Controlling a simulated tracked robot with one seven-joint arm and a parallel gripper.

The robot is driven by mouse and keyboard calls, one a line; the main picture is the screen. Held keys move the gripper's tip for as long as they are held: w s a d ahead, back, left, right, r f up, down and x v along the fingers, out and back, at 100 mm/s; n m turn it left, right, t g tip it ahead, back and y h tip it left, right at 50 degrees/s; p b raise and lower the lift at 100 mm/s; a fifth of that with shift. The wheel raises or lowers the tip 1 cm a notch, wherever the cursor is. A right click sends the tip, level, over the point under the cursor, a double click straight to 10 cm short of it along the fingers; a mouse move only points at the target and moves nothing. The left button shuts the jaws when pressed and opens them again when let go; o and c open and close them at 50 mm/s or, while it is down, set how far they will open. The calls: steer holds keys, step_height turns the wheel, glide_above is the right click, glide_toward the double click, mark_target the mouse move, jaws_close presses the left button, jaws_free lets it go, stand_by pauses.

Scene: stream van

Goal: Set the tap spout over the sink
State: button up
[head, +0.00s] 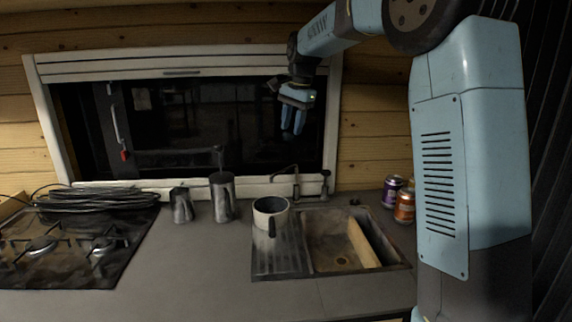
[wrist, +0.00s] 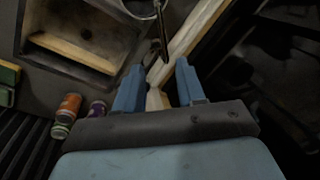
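The tap (head: 296,182) stands at the back edge of the sink (head: 312,262), below the window. Its thin spout appears to point left along the back of the counter, beside the basin and not above it. In the wrist view the dark spout (wrist: 163,38) shows ahead of the fingers. The sink basin (wrist: 62,58) is at the upper left there. My gripper (head: 293,132) hangs fingers-down in front of the window, above the tap and apart from it. In the wrist view my gripper (wrist: 158,82) is open, with nothing clearly held between its fingers.
A pot (head: 270,214) stands on the drainer, close to the tap. A wooden board (head: 363,243) leans in the basin. Cans (head: 404,206) stand right of the sink. Two metal vessels (head: 222,198) stand left. The window frame (head: 331,130) is close behind my gripper.

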mark_target(284, 169)
steer(key=f, duration=0.4)
steer(key=w+a+f, duration=0.1)
steer(key=f, duration=0.4)
steer(key=w+a+f, duration=0.1)
steer(key=f, duration=0.3)
steer(key=shift+w+a+f, duration=0.15)
steer(key=shift+f, duration=0.2)
steer(key=shift+c, duration=0.4)
jaws_close()
